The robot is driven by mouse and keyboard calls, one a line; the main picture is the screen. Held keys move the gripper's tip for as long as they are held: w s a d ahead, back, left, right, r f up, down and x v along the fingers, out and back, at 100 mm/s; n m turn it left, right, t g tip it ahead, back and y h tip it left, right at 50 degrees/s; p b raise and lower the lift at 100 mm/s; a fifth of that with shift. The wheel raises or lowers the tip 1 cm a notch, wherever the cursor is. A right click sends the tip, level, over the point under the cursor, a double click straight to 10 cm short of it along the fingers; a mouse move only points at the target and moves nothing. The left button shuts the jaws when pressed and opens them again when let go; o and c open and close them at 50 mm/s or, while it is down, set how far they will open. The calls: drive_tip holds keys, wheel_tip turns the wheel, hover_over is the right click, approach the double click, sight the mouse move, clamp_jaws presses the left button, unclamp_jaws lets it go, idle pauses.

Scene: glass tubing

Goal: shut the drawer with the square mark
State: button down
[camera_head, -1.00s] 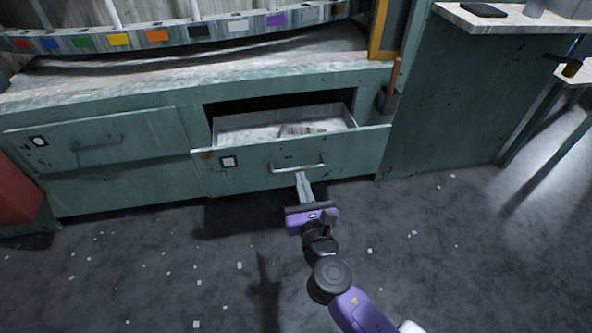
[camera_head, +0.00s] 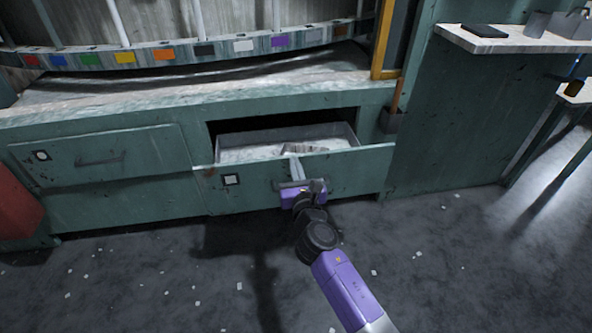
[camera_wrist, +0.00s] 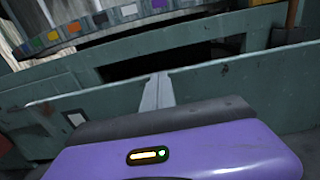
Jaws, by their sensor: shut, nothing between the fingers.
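The drawer with the square mark (camera_head: 222,184) is the right one in the green cabinet and stands pulled out. Its white square mark (camera_head: 231,180) shows at the left of its front. My gripper (camera_head: 295,161) is in front of this drawer, fingers shut and empty, and covers most of its handle. The fingertips overlap the front's top edge; I cannot tell whether they touch it. In the wrist view the shut fingers (camera_wrist: 158,80) point at the drawer front (camera_wrist: 230,82), and the square mark shows partly at the left.
The left drawer (camera_head: 140,155), with a round mark (camera_head: 41,155), is shut. Some greyish contents (camera_head: 305,148) lie in the open drawer. A red object (camera_head: 15,210) stands at the far left, a side bench (camera_head: 510,45) at the right. The floor in front is clear apart from small scraps.

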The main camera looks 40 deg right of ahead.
drive_tip(key=b+x, duration=0.6)
drive_tip(key=x, duration=1.6)
drive_tip(key=shift+w+d+f, duration=0.15)
drive_tip(key=shift+d, duration=0.05)
drive_tip(key=shift+w+d, duration=0.35)
drive_tip(key=shift+w, duration=0.15)
drive_tip(key=shift+w+r, duration=0.15)
drive_tip(key=shift+r, duration=0.2)
